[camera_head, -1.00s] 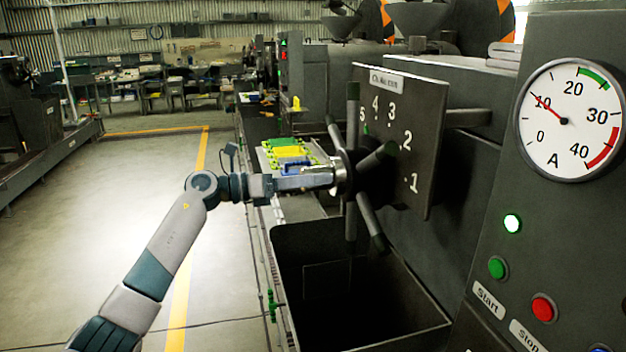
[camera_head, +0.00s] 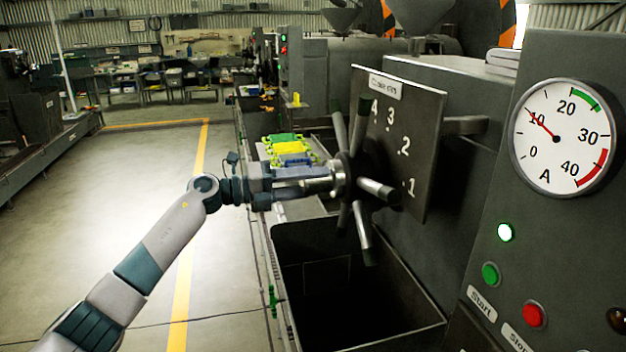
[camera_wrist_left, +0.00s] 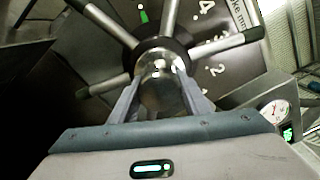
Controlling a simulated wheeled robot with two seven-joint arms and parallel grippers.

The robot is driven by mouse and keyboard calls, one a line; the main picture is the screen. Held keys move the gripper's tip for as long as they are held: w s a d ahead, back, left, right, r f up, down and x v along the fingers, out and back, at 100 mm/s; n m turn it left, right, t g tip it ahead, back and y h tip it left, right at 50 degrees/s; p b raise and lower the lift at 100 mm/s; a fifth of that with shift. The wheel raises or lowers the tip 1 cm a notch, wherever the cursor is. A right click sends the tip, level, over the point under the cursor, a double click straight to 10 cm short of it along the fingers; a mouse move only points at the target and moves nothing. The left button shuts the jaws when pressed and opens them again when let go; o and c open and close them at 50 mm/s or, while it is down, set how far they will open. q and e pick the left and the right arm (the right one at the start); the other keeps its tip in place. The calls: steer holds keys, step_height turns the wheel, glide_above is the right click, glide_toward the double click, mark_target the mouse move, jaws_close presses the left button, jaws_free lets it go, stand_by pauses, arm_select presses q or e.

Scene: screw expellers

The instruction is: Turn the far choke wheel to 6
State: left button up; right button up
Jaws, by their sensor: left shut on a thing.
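The choke wheel (camera_head: 362,232) is a dark hub with several metal spokes in front of a dark number plate (camera_head: 428,130). My left gripper (camera_head: 332,182) is shut on the silver centre of the wheel. In the left wrist view its fingers (camera_wrist_left: 160,90) lie on both sides of the shiny hub, among the spokes (camera_wrist_left: 100,22). The plate shows 1, 2, 3 and 4 in the head view; the wheel hides its left part. A green pointer (camera_wrist_left: 143,16) shows in the wrist view, left of the 4; no number is readable beside it. My right gripper is not in view.
A dark open bin (camera_head: 345,330) lies below the wheel. At the right, a panel has an ammeter (camera_head: 563,135) reading about 10, a lit lamp (camera_head: 505,232), a green button (camera_head: 490,274) and a red one (camera_head: 534,316). Open floor (camera_head: 110,210) lies left.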

arm_select(q)
steer(key=shift+w, duration=0.1)
stand_by(0.3)
steer(key=o, duration=1.5)
steer(key=shift+a, duration=0.15)
steer(key=shift+s+a+f+b, duration=0.2)
steer(key=shift+a+b, duration=0.25)
steer(key=shift+a, duration=0.2)
arm_select(e)
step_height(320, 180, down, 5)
steer(key=b, duration=0.4)
arm_select(q)
steer(key=b+v, duration=0.2)
steer(key=v, duration=1.4)
steer(key=shift+r, duration=0.25)
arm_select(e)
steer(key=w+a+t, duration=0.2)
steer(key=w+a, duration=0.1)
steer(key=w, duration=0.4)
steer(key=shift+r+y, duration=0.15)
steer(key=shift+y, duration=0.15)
arm_select(q)
steer(key=shift+d, duration=0.1)
